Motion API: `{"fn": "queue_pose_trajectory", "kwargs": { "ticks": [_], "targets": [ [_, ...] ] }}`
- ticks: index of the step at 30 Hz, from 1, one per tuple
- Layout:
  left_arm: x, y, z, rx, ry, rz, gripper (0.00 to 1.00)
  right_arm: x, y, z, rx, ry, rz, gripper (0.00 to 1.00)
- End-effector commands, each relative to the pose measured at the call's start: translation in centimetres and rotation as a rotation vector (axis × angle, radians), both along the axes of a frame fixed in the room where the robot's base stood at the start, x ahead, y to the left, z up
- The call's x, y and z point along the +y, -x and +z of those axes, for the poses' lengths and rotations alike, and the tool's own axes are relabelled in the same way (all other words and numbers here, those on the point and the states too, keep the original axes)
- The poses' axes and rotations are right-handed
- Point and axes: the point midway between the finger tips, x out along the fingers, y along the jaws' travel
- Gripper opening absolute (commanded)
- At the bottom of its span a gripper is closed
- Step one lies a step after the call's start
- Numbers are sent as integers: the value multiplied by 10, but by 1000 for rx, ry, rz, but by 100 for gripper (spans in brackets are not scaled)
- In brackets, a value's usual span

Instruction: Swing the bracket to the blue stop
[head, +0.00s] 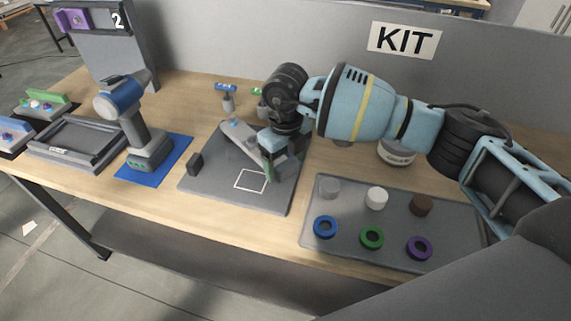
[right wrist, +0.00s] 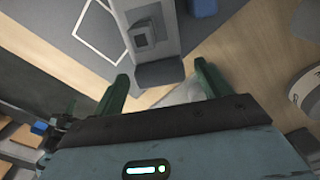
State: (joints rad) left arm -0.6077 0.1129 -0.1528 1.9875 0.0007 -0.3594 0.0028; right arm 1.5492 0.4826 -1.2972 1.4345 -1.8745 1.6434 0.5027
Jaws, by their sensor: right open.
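The grey bracket (head: 240,138) is a flat bar on a grey base plate (head: 210,183), with a small blue part at its far end. It also shows in the right wrist view (right wrist: 150,52), with a raised block on top. A blue block (right wrist: 203,8), seemingly the blue stop, stands to the right of the bracket there; I cannot pick it out surely in the head view. My right gripper (head: 272,168) is open at the near end of the bracket. In the right wrist view its green fingers (right wrist: 163,88) lie either side of that end, with gaps visible. My left gripper is not in view.
A dark block (head: 195,163) and a white outline (head: 251,180) are on the plate. A drill (head: 135,120) stands on a blue mat to the left. A grey tray (head: 345,250) with rings and round pieces lies at the right. A grey panel borders the back.

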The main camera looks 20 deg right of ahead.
Motion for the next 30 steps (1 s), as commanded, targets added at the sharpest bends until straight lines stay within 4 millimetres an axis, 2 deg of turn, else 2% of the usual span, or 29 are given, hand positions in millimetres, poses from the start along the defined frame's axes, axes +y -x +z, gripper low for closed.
{"fn": "queue_pose_trajectory", "kwargs": {
  "ticks": [6,14,27,28,30],
  "targets": [
    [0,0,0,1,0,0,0,0,0,-14,0,0,1,76],
    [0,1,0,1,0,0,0,0,0,-15,-1,0,1,76],
    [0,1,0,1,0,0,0,0,0,-15,-1,0,1,19],
    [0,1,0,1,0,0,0,0,0,-15,-1,0,1,15],
    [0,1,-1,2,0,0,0,0,0,-15,-2,-1,2,14]
  ]
}}
